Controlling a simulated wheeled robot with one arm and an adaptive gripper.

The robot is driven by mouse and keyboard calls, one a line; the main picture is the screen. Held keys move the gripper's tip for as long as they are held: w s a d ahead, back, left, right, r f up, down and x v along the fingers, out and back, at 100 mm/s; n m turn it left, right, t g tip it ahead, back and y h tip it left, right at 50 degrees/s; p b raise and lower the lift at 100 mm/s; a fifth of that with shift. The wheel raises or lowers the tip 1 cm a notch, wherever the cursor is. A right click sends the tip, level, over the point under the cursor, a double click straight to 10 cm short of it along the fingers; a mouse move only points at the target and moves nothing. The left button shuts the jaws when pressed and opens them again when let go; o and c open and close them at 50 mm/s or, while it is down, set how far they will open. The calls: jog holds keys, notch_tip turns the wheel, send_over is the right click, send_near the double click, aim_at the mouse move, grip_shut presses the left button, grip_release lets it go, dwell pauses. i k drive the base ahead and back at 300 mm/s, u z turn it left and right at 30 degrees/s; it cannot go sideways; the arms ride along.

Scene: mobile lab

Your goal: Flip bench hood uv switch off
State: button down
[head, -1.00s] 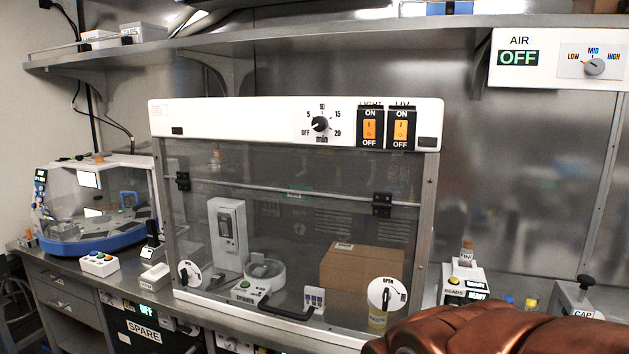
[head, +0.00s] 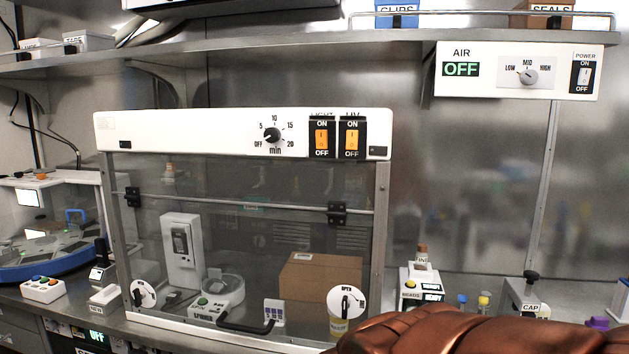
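The bench hood (head: 240,134) stands on the bench with a white top panel and a clear front. Its UV switch (head: 352,138) is an orange rocker on a black plate, marked ON above and OFF below, at the right of the panel. A matching LIGHT switch (head: 321,138) sits just left of it. Both orange rockers look lit; their exact tilt is too small to tell. A copper-coloured part of my arm fills the bottom right of the head view. My gripper is not in view.
A timer dial (head: 272,135) sits left of the switches. An AIR panel (head: 519,71) with its own power switch hangs at the upper right under the shelf (head: 300,47). A BEADS device (head: 420,290) and a CAP device (head: 531,296) stand right of the hood.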

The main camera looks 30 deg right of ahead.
aim_at(352, 136)
jog(key=k, duration=0.5)
jog(key=u, duration=1.8)
jog(key=i, duration=1)
jog(key=z, duration=1.85)
